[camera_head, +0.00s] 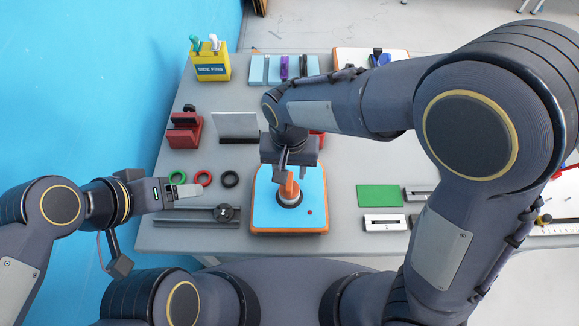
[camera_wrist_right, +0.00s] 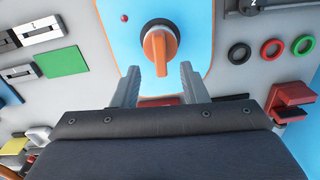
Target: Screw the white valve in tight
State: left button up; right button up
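A blue board with an orange rim (camera_head: 262,215) lies at the table's front middle. On it stands an orange valve handle (camera_head: 289,190) on a dark round base with a light ring; I see no white valve. In the right wrist view the handle (camera_wrist_right: 160,48) points toward my gripper. My right gripper (camera_wrist_right: 159,70) is open, its fingertips on either side of the handle's near end, with gaps; contact is not visible. In the head view the right gripper (camera_head: 283,168) is just above the handle and partly hides it. My left gripper (camera_head: 163,193) is at the table's left edge; its opening is unclear.
Green, red and black rings (camera_head: 204,178) lie left of the board, with a dark rail fixture (camera_head: 200,214) in front. A green plate (camera_head: 379,196) and a white slotted block (camera_head: 385,222) lie to the right. A red vise-like block (camera_head: 185,131) and yellow box (camera_head: 210,66) stand behind left.

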aim_at(289, 181)
jog(key=shift+f, duration=0.15)
jog(key=shift+f+b, duration=2.05)
jog(key=shift+f, duration=0.55)
jog(key=shift+c, duration=0.2)
grip_shut()
jog(key=shift+r+m+p, duration=0.15)
jog(key=shift+m+p, duration=0.25)
jog(key=shift+m, duration=1.3)
